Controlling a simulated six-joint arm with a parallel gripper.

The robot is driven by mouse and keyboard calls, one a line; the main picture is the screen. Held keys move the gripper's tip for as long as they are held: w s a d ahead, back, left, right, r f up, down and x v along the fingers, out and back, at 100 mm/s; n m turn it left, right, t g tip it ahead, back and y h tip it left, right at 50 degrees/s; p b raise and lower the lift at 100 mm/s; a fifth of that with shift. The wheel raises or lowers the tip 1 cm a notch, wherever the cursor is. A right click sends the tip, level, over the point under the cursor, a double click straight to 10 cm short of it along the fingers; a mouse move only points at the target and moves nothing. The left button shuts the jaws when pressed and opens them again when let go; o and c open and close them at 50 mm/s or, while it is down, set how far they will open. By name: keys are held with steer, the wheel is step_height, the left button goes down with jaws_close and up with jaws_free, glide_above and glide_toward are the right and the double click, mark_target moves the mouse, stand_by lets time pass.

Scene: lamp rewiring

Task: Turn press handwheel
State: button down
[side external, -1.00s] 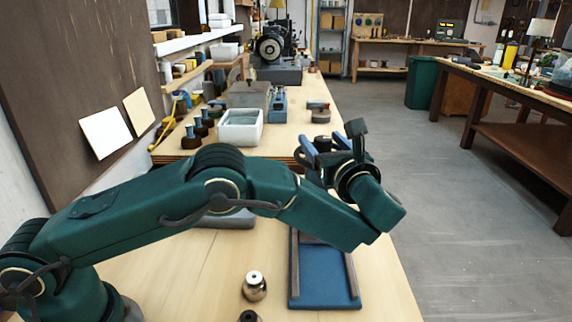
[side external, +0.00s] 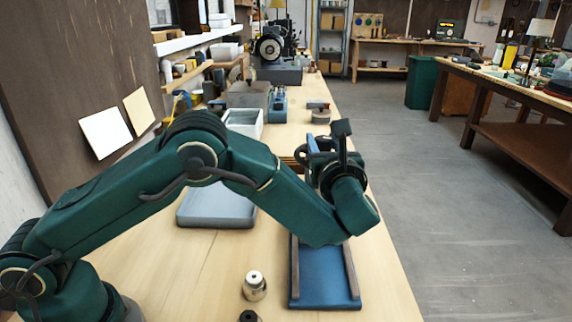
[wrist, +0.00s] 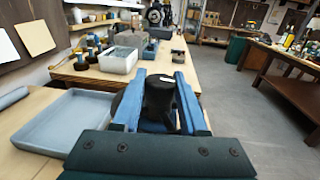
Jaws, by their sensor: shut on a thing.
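My gripper (wrist: 160,103) shows in the wrist view with its two blue fingers on either side of a dark, rounded part, and it is shut on that part. The part looks like the press handwheel (wrist: 158,92), with a small light mark on its top. In the side external view my gripper (side external: 318,147) is above the far end of a blue base with two brown rails (side external: 325,283). A dark curved rim shows beside the fingers there. My wrist hides most of the wheel and the press.
A grey tray (side external: 217,222) lies left of the blue base. A metal knob-like part (side external: 254,287) stands near the front. A white bin (wrist: 118,64) and several small bottles stand on the bench behind. The bench's right edge drops to open floor.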

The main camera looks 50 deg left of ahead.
steer(key=m+t+h, duration=0.2)
steer(key=h, duration=0.1)
steer(key=m+t+h, duration=0.2)
steer(key=m+h, duration=0.1)
steer(key=shift+s+a+t, duration=0.1)
steer(key=shift+a+t, duration=0.05)
steer(key=shift+t, duration=0.25)
steer(key=shift+m+t+h, duration=0.7)
steer(key=shift+m+h, duration=0.6)
steer(key=shift+h, duration=0.7)
steer(key=shift+r, duration=0.1)
steer(key=shift+c, duration=2.2)
jaws_free()
steer(key=shift+d, duration=0.2)
